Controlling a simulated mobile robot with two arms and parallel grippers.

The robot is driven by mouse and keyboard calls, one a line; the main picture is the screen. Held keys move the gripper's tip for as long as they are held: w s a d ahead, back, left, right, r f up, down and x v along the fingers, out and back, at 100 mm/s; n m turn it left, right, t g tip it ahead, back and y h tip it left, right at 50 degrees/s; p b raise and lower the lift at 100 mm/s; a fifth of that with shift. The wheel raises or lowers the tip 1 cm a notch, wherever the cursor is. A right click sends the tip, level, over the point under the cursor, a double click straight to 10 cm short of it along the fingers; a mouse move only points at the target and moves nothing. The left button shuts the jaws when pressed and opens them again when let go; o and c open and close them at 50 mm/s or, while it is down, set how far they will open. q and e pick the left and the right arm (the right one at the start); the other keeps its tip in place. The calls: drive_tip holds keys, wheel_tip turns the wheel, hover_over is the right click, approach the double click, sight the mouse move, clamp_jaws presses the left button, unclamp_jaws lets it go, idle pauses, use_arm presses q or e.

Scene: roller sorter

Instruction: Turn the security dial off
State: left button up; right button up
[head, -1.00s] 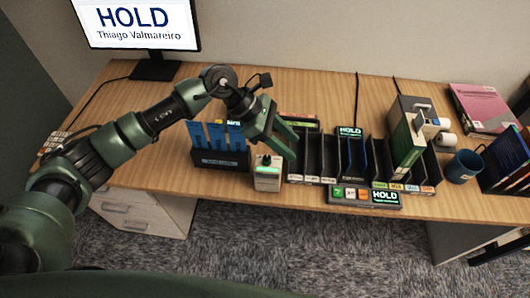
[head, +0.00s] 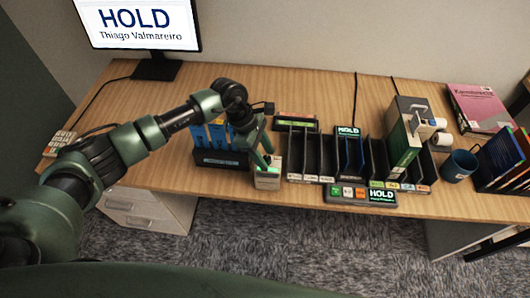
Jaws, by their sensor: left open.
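A small beige box (head: 267,182) stands near the desk's front edge, left of the black sorter, with a green-lit strip on it. Its top, where a dark knob shows in the earlier frame, is now mostly covered by my gripper. My left gripper (head: 265,159) is open and points down at the top of this box, its green fingers around or just above the knob. I cannot tell whether the fingers touch the knob, nor which way the knob points. My right gripper is not in view.
A black holder with blue cards (head: 220,158) stands just left of the box. The black sorter (head: 309,178) with several slots is close on its right, with a HOLD panel (head: 362,196) in front. A monitor (head: 139,27) reads HOLD, Thiago Valmareiro. A blue mug (head: 459,166) stands right.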

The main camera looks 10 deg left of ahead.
use_arm(q)
drive_tip(key=shift+c, duration=0.4)
clamp_jaws()
drive_tip(key=shift+n, duration=0.3)
drive_tip(key=n+t+b, duration=0.1)
drive_tip(key=n+t, duration=0.1)
drive_tip(key=n, duration=0.3)
drive_tip(key=shift+s+n, duration=0.15)
drive_tip(key=shift+n, duration=0.15)
drive_tip(key=shift+d+r+n+t+y+b, duration=0.1)
drive_tip(key=shift+n+t+y+b, duration=0.4)
drive_tip(key=shift+n, duration=0.65)
drive_tip(key=shift+n+t+y+b, duration=0.35)
drive_tip(key=shift+n+b, duration=0.25)
drive_tip(key=shift+n, duration=0.55)
drive_tip(key=shift+o, duration=0.4)
unclamp_jaws()
